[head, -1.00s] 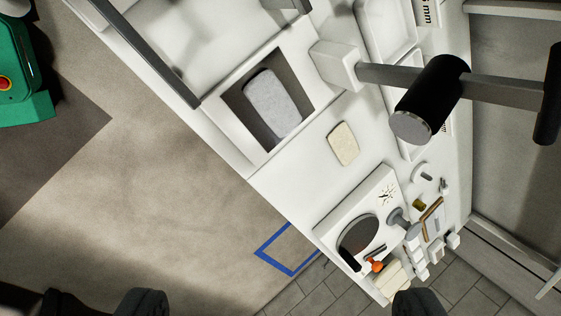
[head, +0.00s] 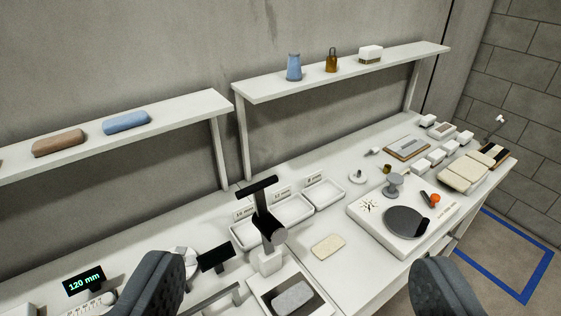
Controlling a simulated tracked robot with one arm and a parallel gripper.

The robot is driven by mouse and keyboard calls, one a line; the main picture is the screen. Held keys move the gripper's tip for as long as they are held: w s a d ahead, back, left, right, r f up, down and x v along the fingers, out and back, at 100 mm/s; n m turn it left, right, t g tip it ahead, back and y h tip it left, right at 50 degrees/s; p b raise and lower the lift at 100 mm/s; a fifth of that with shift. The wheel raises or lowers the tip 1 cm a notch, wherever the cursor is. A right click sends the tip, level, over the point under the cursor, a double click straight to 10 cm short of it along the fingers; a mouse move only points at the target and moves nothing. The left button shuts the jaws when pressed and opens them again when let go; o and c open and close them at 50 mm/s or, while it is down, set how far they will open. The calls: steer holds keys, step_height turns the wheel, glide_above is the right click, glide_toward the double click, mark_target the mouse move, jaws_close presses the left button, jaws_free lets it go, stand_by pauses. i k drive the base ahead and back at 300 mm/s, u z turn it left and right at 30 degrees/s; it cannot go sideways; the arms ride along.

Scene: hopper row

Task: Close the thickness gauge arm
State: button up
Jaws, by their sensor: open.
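What looks like the thickness gauge arm (head: 262,206) stands up from a white block (head: 268,263) on the bench, left of the picture's middle. It is a grey bar with a black cylinder (head: 272,231) partway up and a black crossbar handle (head: 257,187) at the top. In front of it, a square recess holds a grey rounded pad (head: 293,298), cut by the lower edge. My gripper (head: 300,287) is open and empty, its two dark fingers wide apart at the bottom. The gauge arm stands beyond the gap between them, apart from both.
A display (head: 83,281) reads 120 mm at lower left. Labelled white trays (head: 284,212) lie behind the arm. A beige pad (head: 327,245) and a white unit with a dark disc (head: 406,222) are to the right. Shelves (head: 340,72) with small objects run along the wall.

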mark_target(272, 231)
steer(key=z, duration=0.05)
steer(key=k, duration=0.6)
steer(key=z, duration=0.35)
steer(key=i, duration=1.7)
steer(key=u, duration=0.5)
